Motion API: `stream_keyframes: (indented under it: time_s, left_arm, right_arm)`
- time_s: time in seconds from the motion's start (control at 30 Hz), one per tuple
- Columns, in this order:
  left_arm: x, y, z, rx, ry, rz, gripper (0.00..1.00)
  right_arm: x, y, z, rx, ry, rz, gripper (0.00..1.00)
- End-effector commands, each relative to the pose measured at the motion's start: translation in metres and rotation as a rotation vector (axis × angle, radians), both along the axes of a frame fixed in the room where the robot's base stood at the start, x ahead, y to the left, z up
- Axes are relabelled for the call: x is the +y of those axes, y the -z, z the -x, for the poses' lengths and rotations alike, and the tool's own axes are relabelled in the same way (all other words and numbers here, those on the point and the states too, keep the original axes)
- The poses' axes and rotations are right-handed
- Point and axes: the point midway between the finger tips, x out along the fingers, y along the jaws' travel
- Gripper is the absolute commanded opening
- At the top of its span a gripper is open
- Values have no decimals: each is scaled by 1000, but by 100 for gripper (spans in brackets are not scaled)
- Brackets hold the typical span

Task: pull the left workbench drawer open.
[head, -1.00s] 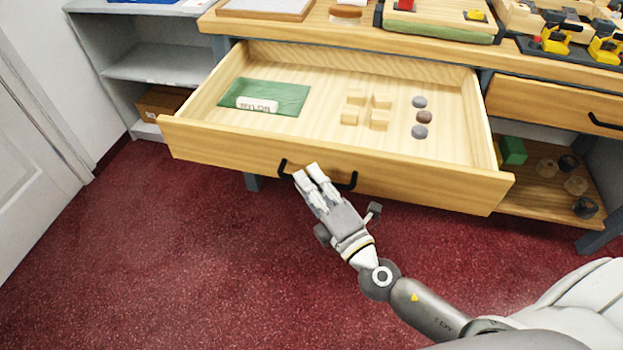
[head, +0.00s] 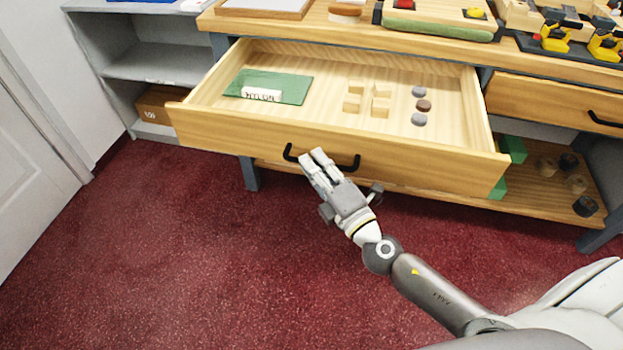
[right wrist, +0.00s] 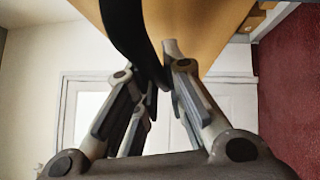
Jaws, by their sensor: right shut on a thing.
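The left workbench drawer (head: 230,135) stands well open in the head view, its wooden front out past the bench edge. Its black bar handle (head: 351,168) is on the middle of the front. My right gripper (head: 311,158) is at the handle, with its fingers closed around the bar. In the right wrist view the dark handle (right wrist: 122,32) runs between the fingers, against the wooden drawer front (right wrist: 190,22). The part of the bar between the fingers is hidden in the head view. My left gripper is not in view.
Inside the drawer are a green mat (head: 290,91) with a white eraser-like block (head: 262,95), several small wooden blocks (head: 380,107) and round discs (head: 424,105). A second drawer (head: 545,103) at right is shut. Red floor (head: 180,250) in front is clear.

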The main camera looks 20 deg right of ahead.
Motion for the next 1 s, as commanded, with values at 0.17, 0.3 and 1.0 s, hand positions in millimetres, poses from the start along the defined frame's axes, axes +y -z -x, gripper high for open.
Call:
stream_keyframes:
  time_s: [0.17,0.3,1.0]
  left_arm:
    - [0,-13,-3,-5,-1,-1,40]
    - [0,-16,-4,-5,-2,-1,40]
    - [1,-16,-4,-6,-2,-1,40]
  right_arm:
    - [-20,-2,-28,-6,5,0,0]
    - [-24,-2,-34,-4,4,-2,0]
    - [-23,-1,-29,-3,2,-4,20]
